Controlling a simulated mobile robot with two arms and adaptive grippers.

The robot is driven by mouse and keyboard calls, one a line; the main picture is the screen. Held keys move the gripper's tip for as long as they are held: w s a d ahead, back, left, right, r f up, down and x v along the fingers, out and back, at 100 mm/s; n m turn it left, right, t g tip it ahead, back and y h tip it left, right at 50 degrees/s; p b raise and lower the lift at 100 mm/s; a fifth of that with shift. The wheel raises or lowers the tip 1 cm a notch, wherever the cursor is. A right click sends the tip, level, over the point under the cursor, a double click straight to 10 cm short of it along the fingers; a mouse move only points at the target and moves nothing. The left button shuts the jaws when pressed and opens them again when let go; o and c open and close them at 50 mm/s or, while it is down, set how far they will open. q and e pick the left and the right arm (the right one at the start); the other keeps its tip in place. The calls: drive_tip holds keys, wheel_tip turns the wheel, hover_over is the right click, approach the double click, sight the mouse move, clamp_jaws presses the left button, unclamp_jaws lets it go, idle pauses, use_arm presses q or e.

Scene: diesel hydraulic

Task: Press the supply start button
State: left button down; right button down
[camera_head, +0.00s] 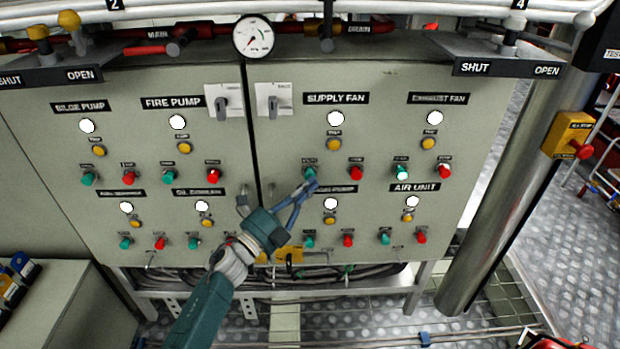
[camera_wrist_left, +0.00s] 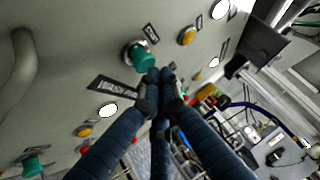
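The green supply start button (camera_head: 310,173) sits on the grey panel under the SUPPLY FAN label (camera_head: 336,98), left of a red button (camera_head: 356,173). My left gripper (camera_head: 311,187) is at the panel, its fingertips just below this green button. In the left wrist view a green button (camera_wrist_left: 146,58) stands out from the panel just beyond the fingertips (camera_wrist_left: 160,78). The fingers are drawn together at their tips, with nothing between them. I cannot tell whether the tips touch the button. My right gripper is not in view.
A white lamp (camera_head: 335,118) and a yellow button (camera_head: 333,144) are above the green one. A selector switch (camera_head: 273,105) is at the upper left. A lower row of buttons lies under my left gripper. A grey pillar (camera_head: 490,190) stands right of the panel.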

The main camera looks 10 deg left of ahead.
use_arm(q)
drive_tip(key=shift+w+a+f+b, duration=0.1)
drive_tip(key=shift+w+a+b, duration=0.25)
drive_tip(key=shift+w+b, duration=0.05)
idle(0.8)
drive_tip(key=shift+s, duration=0.1)
drive_tip(key=shift+s+d+p, duration=0.3)
drive_tip(key=shift+s+d, duration=0.25)
drive_tip(key=shift+s, duration=0.1)
drive_tip(key=s+p, duration=0.1)
drive_tip(key=s, duration=0.1)
drive_tip(key=s+d+p, duration=0.1)
drive_tip(key=s, duration=0.1)
drive_tip(key=shift+s+d, duration=0.2)
drive_tip(key=shift+s, duration=0.2)
idle(0.4)
